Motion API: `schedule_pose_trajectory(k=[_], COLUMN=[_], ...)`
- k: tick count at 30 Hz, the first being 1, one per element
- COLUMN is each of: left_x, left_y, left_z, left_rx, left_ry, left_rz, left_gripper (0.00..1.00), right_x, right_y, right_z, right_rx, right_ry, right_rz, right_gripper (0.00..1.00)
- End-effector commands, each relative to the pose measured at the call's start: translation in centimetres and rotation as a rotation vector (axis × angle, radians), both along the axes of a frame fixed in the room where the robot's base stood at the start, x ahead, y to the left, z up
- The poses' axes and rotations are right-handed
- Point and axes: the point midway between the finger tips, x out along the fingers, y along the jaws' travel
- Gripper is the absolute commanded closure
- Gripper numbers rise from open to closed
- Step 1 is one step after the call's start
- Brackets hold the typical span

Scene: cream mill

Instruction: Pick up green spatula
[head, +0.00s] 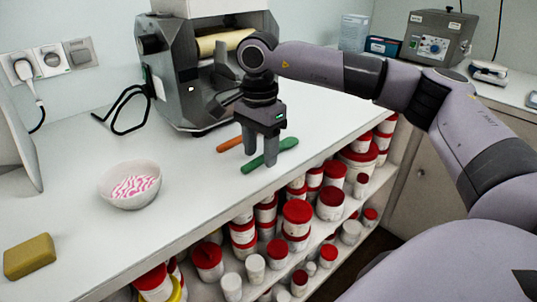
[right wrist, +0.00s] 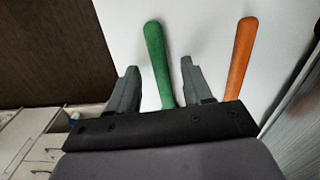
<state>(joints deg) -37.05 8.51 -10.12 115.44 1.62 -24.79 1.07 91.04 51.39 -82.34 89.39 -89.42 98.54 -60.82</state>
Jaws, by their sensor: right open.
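The green spatula (head: 282,146) lies on the white counter near its front edge. My right gripper (head: 260,160) points down over it with the fingers open, and one finger hides part of it. In the right wrist view the green spatula (right wrist: 157,62) shows between the two open fingertips of my right gripper (right wrist: 159,75). I cannot tell whether the fingers touch it. An orange spatula (head: 231,144) lies just left of the gripper, and it also shows in the right wrist view (right wrist: 241,52), outside the fingers. My left gripper is not in view.
A grey mill machine (head: 180,85) stands close behind the gripper. A white bowl (head: 131,198) with pink-striped contents and a yellow block (head: 29,257) are on the counter (head: 200,215) at left. Shelves of red-lidded jars (head: 298,212) lie below the counter's front edge.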

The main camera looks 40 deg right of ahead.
Motion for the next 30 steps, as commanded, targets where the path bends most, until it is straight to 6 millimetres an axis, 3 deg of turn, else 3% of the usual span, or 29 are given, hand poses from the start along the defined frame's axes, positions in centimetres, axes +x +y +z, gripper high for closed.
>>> schedule_pose_trajectory(k=[9, 14, 24, 30], left_x=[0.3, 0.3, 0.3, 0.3], left_y=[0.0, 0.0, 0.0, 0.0], left_z=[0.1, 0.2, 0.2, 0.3], left_rx=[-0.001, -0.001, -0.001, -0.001], left_ry=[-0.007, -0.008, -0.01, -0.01], left_rz=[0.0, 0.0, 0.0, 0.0], left_gripper=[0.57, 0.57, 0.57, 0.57], right_x=[0.0, 0.0, 0.0, 0.1], right_y=[0.0, 0.0, 0.0, 0.0], right_z=[-0.6, -0.6, -0.5, 0.9], right_rx=[0.0, 0.0, 0.0, 0.001], right_ry=[-0.001, -0.001, -0.002, -0.003], right_rz=[0.0, 0.0, 0.0, 0.0], right_gripper=[0.5, 1.0, 1.0, 1.0])
